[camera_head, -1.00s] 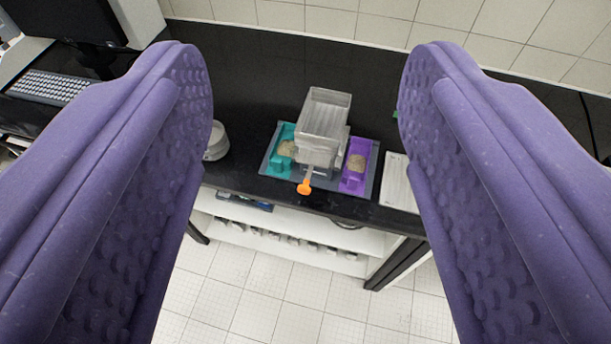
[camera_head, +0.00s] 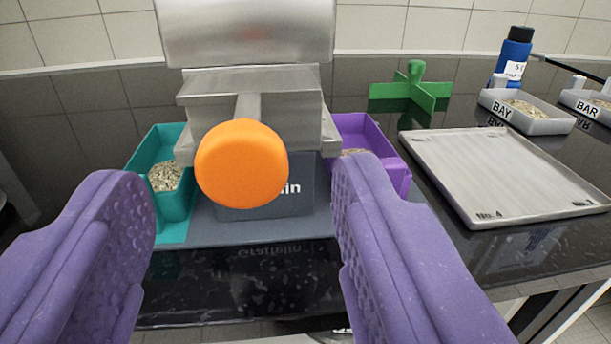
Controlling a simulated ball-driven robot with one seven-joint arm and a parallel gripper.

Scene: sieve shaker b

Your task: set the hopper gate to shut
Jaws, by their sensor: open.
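The hopper (camera_head: 250,32) is a grey metal box on a sieve shaker in the middle of the camera_head view. Its gate handle is a grey rod (camera_head: 248,107) ending in a round orange knob (camera_head: 241,166) that points toward me. My gripper (camera_head: 238,190) is open, with one purple finger to the lower left of the knob and one to the lower right. The knob lies between and a little above the fingertips, and I see no contact. How far the gate plate is in or out is hidden behind the knob.
A teal bin (camera_head: 175,205) with grain stands left of the shaker and a purple bin (camera_head: 385,150) right. A grey tray (camera_head: 500,170) lies further right, with a green cross-shaped piece (camera_head: 413,85), a blue bottle (camera_head: 514,55) and labelled trays BAY (camera_head: 545,125) and BAR (camera_head: 590,112) behind it.

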